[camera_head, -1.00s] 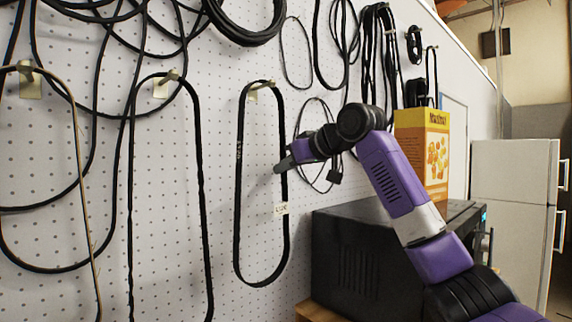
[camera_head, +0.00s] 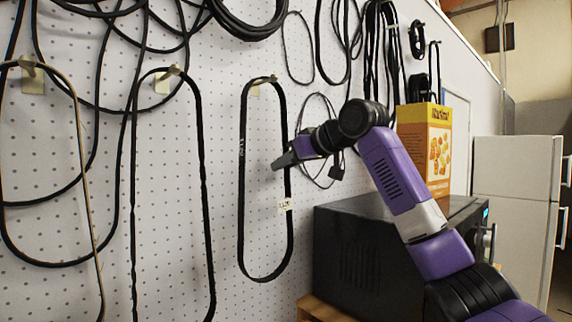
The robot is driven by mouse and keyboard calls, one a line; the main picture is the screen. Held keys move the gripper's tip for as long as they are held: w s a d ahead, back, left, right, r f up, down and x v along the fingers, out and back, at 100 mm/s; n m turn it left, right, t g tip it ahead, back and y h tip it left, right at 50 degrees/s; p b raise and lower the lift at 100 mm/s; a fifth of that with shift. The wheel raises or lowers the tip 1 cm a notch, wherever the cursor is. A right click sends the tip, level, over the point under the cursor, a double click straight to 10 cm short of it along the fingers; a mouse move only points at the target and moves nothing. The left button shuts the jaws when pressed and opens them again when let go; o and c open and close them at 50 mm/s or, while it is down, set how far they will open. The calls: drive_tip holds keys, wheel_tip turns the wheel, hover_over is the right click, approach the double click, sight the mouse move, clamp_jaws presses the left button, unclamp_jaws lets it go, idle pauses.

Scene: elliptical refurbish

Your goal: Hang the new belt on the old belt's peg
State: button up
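My gripper (camera_head: 279,163) points left at the belt's right strand, about mid-height. The fingertips overlap the strand and reach a little into the loop. The fingers are seen side-on and small, so whether they touch or grip the strand cannot be told. No second belt shows in my gripper.
Other belts hang on pegs to the left, including a long one (camera_head: 203,170) and a thinner one (camera_head: 85,190). Coiled cables (camera_head: 385,60) hang to the right. A black microwave-like box (camera_head: 350,250) carries a yellow-orange box (camera_head: 437,150). A white fridge (camera_head: 510,200) stands at far right.

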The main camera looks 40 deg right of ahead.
drive_tip(key=b+v, duration=0.3)
drive_tip(key=v, duration=0.4)
drive_tip(key=shift+s, duration=0.35)
drive_tip(key=shift+r, duration=0.2)
